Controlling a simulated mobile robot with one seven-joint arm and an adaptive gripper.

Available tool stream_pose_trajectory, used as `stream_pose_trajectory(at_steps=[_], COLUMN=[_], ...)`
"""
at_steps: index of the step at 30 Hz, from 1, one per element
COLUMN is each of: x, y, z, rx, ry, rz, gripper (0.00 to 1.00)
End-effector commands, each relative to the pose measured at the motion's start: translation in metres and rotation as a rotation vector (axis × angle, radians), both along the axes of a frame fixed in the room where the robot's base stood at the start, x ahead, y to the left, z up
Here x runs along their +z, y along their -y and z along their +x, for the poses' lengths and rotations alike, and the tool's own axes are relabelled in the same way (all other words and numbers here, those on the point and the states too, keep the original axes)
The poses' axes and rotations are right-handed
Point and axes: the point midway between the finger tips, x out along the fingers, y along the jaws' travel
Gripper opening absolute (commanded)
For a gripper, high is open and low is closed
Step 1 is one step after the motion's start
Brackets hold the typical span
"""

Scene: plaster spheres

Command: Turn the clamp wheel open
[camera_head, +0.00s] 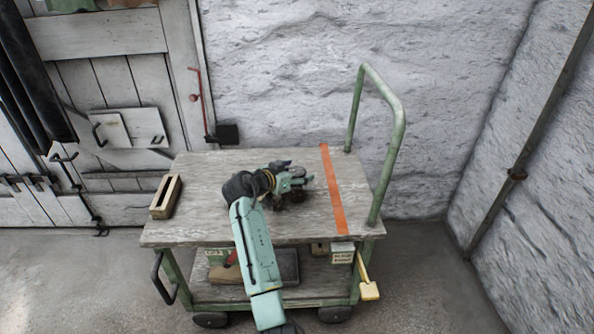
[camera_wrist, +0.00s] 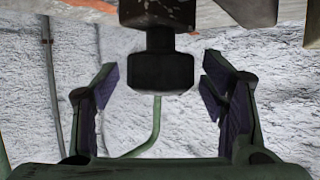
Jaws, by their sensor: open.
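A dark, faceted knob (camera_wrist: 160,73), which looks like the clamp wheel, sits at the top middle of the wrist view. A short neck joins it to a dark block (camera_wrist: 157,12) at the picture's top edge. My gripper (camera_wrist: 160,85) is open, with a finger on each side of the knob and a visible gap on both sides. In the head view my gripper (camera_head: 297,178) is low over the cart's worn wooden top (camera_head: 210,215). Dark parts show beside it there, but they are small and partly hidden by my arm.
An orange stripe (camera_head: 332,190) crosses the cart top right of my gripper. A green push handle (camera_head: 393,150) rises at the right end. A slotted wooden block (camera_head: 166,197) lies at the left. A yellow-handled tool (camera_head: 367,280) hangs at the front right. The top's left part is mostly clear.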

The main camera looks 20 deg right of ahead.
Motion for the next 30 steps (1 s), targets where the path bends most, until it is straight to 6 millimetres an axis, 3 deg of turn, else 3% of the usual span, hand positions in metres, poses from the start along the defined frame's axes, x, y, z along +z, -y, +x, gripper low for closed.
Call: stream_pose_trajectory(at_steps=[11,30], x=[-0.0021,-0.002], y=[0.0036,0.0035], z=[0.0028,0.0026], rx=[0.002,0.001], ry=[0.001,0.0], rz=[0.0,0.0], gripper=[0.65,0.22])
